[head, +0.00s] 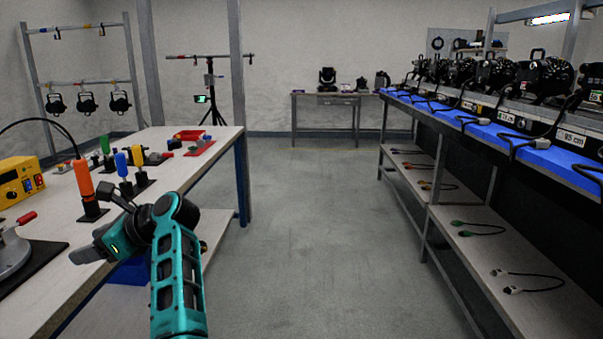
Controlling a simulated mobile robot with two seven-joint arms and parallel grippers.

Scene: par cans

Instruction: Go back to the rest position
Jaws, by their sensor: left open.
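My left arm, teal and dark grey, rises from the lower left and bends at a dark joint. Its left gripper (84,254) is over the near edge of the left workbench (60,218), pointing left. The gripper is open, and I see nothing held between its fingers. It is in front of an orange-handled tool (84,178) in a black stand, apart from it as far as I can tell. My right gripper is out of view.
The left bench holds a yellow box (20,181), several coloured-handled tools and a red tray (188,135). On the right, a long rack carries black lamps (544,78) above a shelf with cables (480,228). The grey floor (310,230) between is clear.

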